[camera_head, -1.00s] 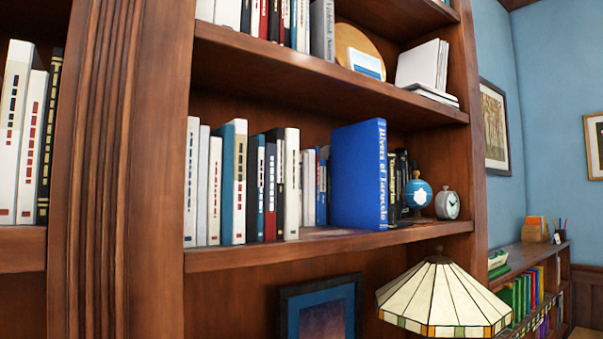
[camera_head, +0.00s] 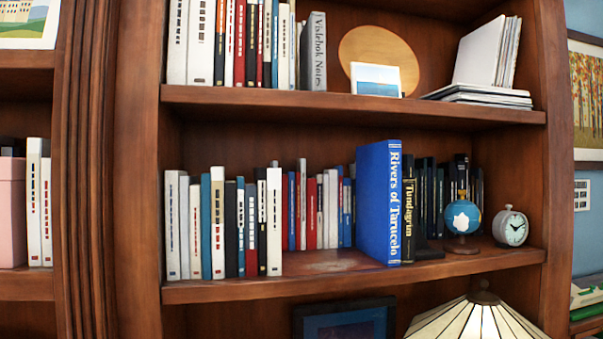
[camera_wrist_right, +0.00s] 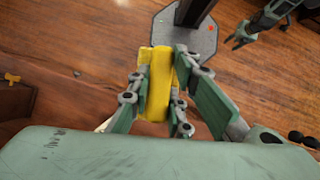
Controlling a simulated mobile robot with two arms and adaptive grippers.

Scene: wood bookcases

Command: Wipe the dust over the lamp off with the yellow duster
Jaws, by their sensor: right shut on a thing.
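A stained-glass lamp (camera_head: 478,318) shows its cream shade at the bottom right of the head view; its lower part is cut off. Above it and to its left, a greyish, mottled patch of dust (camera_head: 322,263) lies on the middle shelf (camera_head: 400,275), between a white book and the big blue book. In the right wrist view, my right gripper (camera_wrist_right: 159,88) is shut on the yellow duster (camera_wrist_right: 157,85), with a finger on each side. My left gripper (camera_wrist_right: 233,43) appears at the top right of that view, small, fingers apart, holding nothing. Neither gripper shows in the head view.
The blue book (camera_head: 380,203) stands close right of the dust, and a row of books (camera_head: 220,225) to its left. A small globe (camera_head: 462,217) and a clock (camera_head: 511,227) stand further right. A framed picture (camera_head: 345,322) is below. The upper shelf (camera_head: 350,105) overhangs.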

